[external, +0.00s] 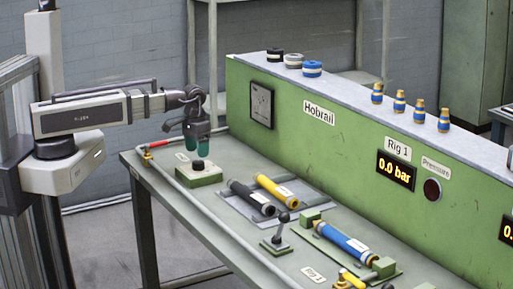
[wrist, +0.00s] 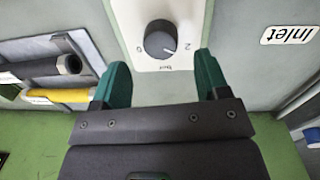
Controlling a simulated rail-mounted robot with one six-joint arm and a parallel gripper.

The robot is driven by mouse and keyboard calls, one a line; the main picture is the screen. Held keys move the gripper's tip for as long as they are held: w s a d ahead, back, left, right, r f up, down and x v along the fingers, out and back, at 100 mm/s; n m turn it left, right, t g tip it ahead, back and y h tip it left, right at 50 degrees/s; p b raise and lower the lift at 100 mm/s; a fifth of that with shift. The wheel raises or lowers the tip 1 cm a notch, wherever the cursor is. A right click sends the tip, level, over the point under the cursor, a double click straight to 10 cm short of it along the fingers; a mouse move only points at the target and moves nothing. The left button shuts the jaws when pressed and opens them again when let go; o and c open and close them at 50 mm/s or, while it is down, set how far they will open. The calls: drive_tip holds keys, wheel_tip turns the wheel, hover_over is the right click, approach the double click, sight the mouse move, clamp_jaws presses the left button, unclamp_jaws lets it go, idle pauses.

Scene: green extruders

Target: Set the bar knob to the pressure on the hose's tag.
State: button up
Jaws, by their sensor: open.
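The bar knob (wrist: 160,42) is a dark round knob on a white plate marked 0 on the left and 2 on the right. A small pale mark shows at its lower right side. In the external view the knob (external: 200,164) sits on a green box (external: 198,178) at the bench's left end. My gripper (external: 197,147) is open just above it; in the wrist view its green fingers (wrist: 161,82) are spread below the knob, apart from it. A blue hose (external: 342,241) lies in a green fixture with a white tag (external: 358,246); its writing is too small to read.
Black (external: 252,197) and yellow (external: 278,191) hoses lie on a grey tray. A lever (external: 283,222) stands nearby. A pipe with a red-handled valve runs along the bench's front edge. The green panel's display (external: 396,169) reads 0.0 bar, beside a dark red Pressure button (external: 432,189).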

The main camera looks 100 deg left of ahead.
sight(198, 161)
wheel_tip(198, 161, down, 5)
drive_tip(key=b, duration=0.2)
drive_tip(key=shift+r+b, duration=0.2)
drive_tip(key=shift+b, duration=0.2)
drive_tip(key=shift+r, duration=0.15)
drive_tip(key=shift+c, duration=0.2)
drive_tip(key=c, duration=0.9)
drive_tip(key=shift+m, duration=0.4)
drive_tip(key=m, duration=0.4)
drive_tip(key=shift+w+m, duration=0.1)
drive_tip(key=shift+m, duration=0.3)
drive_tip(key=m, duration=0.6)
drive_tip(key=shift+g, duration=0.3)
